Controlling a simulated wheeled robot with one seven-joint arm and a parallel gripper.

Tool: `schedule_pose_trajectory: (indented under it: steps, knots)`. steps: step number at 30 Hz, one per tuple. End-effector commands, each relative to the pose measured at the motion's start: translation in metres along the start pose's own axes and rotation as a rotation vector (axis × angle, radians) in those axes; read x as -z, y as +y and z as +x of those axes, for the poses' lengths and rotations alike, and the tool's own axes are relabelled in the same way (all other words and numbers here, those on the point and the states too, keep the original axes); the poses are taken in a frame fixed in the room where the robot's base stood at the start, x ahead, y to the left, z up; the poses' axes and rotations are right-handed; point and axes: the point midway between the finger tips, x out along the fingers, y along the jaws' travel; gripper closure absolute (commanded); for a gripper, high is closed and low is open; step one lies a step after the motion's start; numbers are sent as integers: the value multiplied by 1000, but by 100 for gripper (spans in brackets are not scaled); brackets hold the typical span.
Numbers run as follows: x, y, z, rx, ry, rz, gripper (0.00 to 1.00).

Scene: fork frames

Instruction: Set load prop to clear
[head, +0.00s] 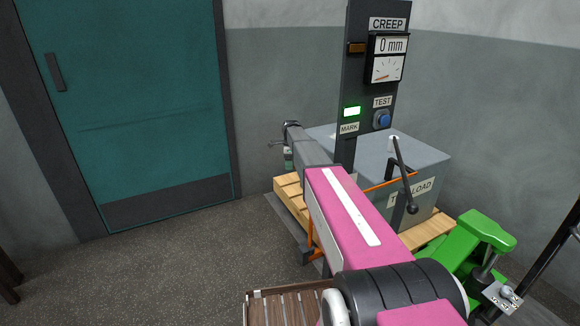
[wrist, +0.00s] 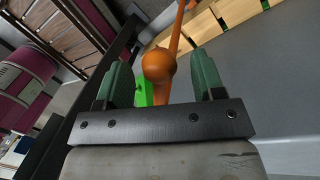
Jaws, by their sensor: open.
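An orange rod with a round ball knob (wrist: 158,64) shows in the wrist view, and I take it to be the load prop. The ball appears between the two green fingers of my gripper (wrist: 161,80), with visible gaps on both sides. My gripper is open, and I cannot tell how far in front of the fingertips the ball is. In the head view my gripper (head: 288,158) is at the far end of my pink arm, left of the grey test load (head: 411,192). Orange bars (head: 391,184) show beside my arm; the ball is not visible there.
The test load sits on a wooden pallet (head: 287,190). A dark post (head: 361,85) carries a creep gauge reading 0 mm, a lit green mark lamp (head: 352,111) and a blue test button (head: 383,119). A black lever (head: 404,175) and green jack (head: 470,245) stand right. Floor is clear left.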

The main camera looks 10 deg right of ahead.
Motion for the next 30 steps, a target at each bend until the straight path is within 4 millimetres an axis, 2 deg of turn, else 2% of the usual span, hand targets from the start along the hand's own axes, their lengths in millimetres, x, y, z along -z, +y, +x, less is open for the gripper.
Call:
schedule_pose_trajectory:
  steps: [11, 12, 14, 15, 18, 30]
  knots:
    - [0, 0, 7, 1, 0, 0, 38]
    - [0, 0, 7, 1, 0, 0, 41]
    - [0, 0, 7, 1, 0, 0, 60]
    - [0, 0, 7, 1, 0, 0, 73]
    - [0, 0, 7, 1, 0, -1, 100]
    - [-2, 11, 9, 0, 16, -78, 100]
